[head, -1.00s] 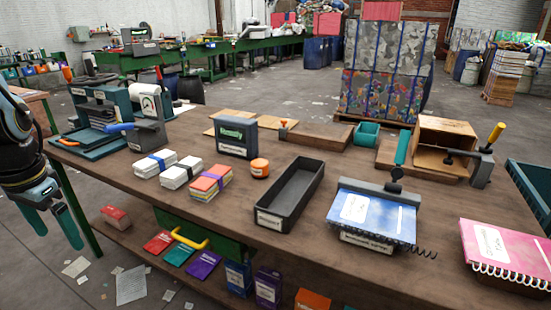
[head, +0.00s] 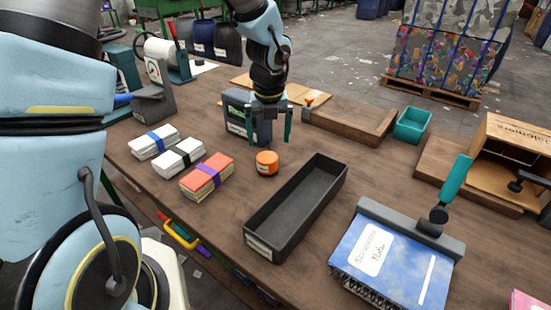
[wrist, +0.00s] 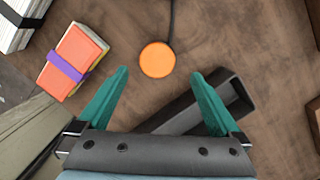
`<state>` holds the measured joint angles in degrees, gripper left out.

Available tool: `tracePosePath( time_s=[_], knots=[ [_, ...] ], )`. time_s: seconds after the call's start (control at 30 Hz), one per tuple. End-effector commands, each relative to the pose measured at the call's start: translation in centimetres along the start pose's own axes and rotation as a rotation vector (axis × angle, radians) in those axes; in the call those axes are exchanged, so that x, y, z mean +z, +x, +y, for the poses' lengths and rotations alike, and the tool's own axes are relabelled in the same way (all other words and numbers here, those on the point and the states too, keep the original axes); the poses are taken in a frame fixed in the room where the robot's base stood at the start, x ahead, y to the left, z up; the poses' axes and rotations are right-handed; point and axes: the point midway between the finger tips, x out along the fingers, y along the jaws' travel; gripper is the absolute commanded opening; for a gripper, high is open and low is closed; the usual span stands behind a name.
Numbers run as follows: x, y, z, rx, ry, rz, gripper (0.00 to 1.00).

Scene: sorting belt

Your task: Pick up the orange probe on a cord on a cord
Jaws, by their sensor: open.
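The orange probe (head: 267,163) is a short round puck with an orange top, standing on the wooden table in front of the dark labelled box. In the wrist view its orange top (wrist: 157,60) shows with a dark cord running up from it, away from my gripper. My gripper (head: 269,138) is open and empty, pointing down above the table just behind and above the probe in the head view. In the wrist view its two teal fingers (wrist: 161,78) are spread apart, with the probe lying ahead between their lines. The fingers do not touch it.
A black tray (head: 338,171) lies right of the probe. Banded card stacks, one with an orange top (head: 207,174), lie to the left. The dark box (head: 236,113) stands close behind. A blue notebook (head: 350,252) sits at the front right.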

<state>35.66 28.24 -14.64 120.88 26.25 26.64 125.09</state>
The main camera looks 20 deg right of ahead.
Motion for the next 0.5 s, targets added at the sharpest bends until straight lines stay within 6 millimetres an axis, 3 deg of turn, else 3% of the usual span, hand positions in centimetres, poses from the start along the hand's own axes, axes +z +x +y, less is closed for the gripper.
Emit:
tracePosePath(
  time_s=[0.2, 0.5],
  knots=[
    [-0.1, 3.3, 0.1, 0.002, -0.002, 0.003, 1.00],
    [-0.4, 5.8, 0.2, 0.004, -0.002, 0.005, 1.00]
  ],
)
